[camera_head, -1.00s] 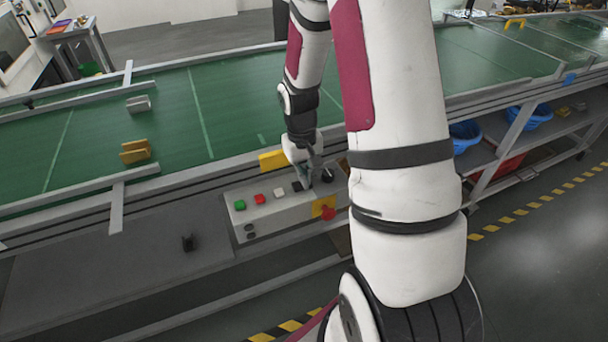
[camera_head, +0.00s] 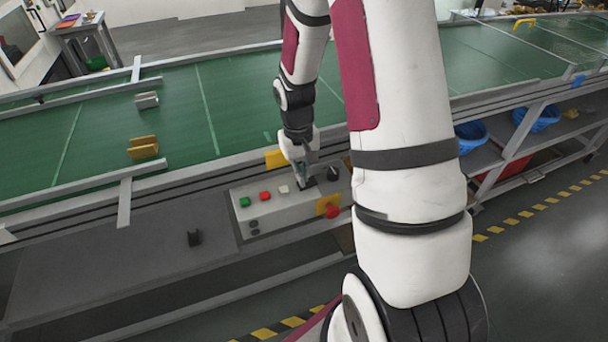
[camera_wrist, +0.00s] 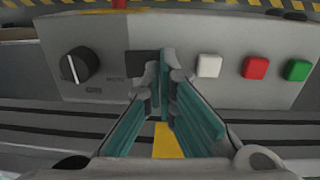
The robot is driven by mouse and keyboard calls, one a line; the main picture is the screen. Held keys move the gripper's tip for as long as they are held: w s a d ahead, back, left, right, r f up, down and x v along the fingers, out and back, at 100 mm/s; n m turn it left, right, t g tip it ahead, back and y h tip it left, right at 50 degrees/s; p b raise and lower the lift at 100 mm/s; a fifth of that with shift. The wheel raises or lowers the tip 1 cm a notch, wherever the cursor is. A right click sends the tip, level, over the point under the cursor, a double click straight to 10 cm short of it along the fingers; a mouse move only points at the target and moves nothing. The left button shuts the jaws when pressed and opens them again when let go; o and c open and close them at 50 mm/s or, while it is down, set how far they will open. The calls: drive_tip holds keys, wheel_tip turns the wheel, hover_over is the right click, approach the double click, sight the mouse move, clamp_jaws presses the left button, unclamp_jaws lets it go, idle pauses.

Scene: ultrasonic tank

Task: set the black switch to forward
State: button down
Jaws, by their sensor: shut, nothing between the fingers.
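The grey control box (camera_head: 290,208) stands at the near edge of the conveyor. In the wrist view, a flat black square switch (camera_wrist: 138,63) sits between a round black knob (camera_wrist: 79,65) with a white pointer line and a white button (camera_wrist: 209,66). The fingers cover part of the square switch. The knob also shows in the head view (camera_head: 333,173). My gripper (camera_wrist: 162,68) is shut and empty, its tips at the right edge of the square switch; I cannot tell whether they touch. In the head view, my gripper (camera_head: 307,178) is over the box.
A red button (camera_wrist: 256,68) and a green button (camera_wrist: 298,70) lie beyond the white one. A red mushroom button (camera_head: 332,211) on a yellow plate is on the box front. A yellow block (camera_head: 276,159) stands behind the box. The green belt (camera_head: 230,95) runs behind.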

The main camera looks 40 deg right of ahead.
sight(298, 185)
wheel_tip(298, 185, up, 13)
drive_tip(key=a, duration=0.1)
drive_tip(key=shift+w+a+p, duration=0.25)
drive_tip(key=shift+w+p, duration=0.05)
drive_tip(key=shift+d+p, duration=0.1)
drive_tip(key=shift+p, duration=0.25)
drive_tip(key=p, duration=0.2)
drive_tip(key=d+h+p, duration=0.1)
drive_tip(key=p, duration=0.1)
drive_tip(key=shift+s+r, duration=0.1)
drive_tip(key=shift+r, duration=0.15)
drive_tip(key=shift+d+f, duration=0.1)
drive_tip(key=shift+f, duration=0.05)
drive_tip(key=f+p, duration=0.1)
drive_tip(key=f, duration=0.3)
drive_tip(key=d+f, duration=0.1)
drive_tip(key=f, duration=0.4)
drive_tip(key=d+f+p, duration=0.1)
drive_tip(key=f, duration=0.4)
drive_tip(key=shift+s+p, duration=0.15)
drive_tip(key=shift+p, duration=0.15)
